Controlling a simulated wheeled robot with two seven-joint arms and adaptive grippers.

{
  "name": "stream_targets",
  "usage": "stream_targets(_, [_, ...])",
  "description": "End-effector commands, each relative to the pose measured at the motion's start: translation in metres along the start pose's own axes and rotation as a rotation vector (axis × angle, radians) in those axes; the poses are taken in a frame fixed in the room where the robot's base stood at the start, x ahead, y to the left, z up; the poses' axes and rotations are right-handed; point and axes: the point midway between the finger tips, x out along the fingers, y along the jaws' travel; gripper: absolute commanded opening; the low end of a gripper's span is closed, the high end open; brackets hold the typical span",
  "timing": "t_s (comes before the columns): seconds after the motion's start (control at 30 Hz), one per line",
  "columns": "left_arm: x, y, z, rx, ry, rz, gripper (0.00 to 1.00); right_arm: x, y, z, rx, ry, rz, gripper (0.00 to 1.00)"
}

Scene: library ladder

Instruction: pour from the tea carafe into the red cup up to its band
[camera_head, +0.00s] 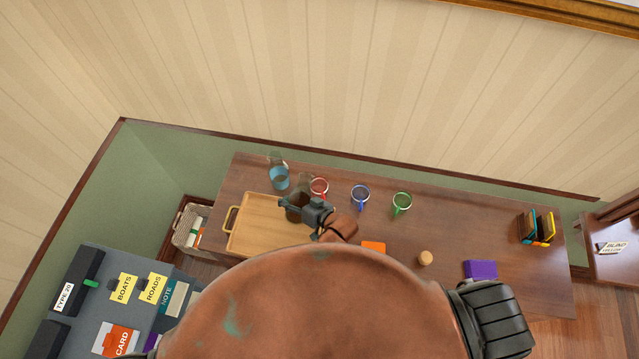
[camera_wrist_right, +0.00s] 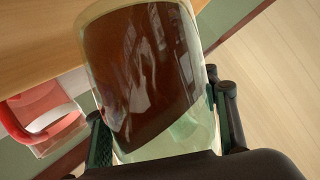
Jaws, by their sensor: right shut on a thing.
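The tea carafe (camera_head: 303,184) is clear glass with dark brown tea. My right gripper (camera_head: 304,207) is shut around its body, at the tray's right edge. In the right wrist view the carafe (camera_wrist_right: 150,70) fills the middle, between the two fingers of the gripper (camera_wrist_right: 165,118). The red cup (camera_head: 319,188) stands on the table just right of the carafe. In the right wrist view the red cup (camera_wrist_right: 45,115) shows a pale band, left of the carafe and apart from it. I cannot tell its fill level. My left gripper is not in view.
A carafe of blue liquid (camera_head: 279,178) stands behind left. A blue cup (camera_head: 360,197) and a green cup (camera_head: 402,203) stand right of the red cup. A wooden tray (camera_head: 262,240) lies at the table's left. A cork-coloured piece (camera_head: 425,258) and a purple block (camera_head: 480,270) are near the front.

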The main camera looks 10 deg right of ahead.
Motion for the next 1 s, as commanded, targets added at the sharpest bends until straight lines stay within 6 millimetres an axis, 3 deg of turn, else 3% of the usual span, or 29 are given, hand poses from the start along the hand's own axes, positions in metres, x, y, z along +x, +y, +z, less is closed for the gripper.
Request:
stream_targets(0.37, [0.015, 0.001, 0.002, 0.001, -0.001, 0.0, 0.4, 0.001, 0.0, 0.0, 0.171, -0.043, -0.056, 0.0])
stream_targets(0.73, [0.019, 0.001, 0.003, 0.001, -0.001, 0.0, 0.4, -0.003, -0.015, -0.003, 0.343, -0.092, -0.109, 0.0])
stream_targets(1.0, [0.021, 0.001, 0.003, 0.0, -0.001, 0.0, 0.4, -0.004, -0.018, -0.003, 0.38, -0.102, -0.121, 0.0])
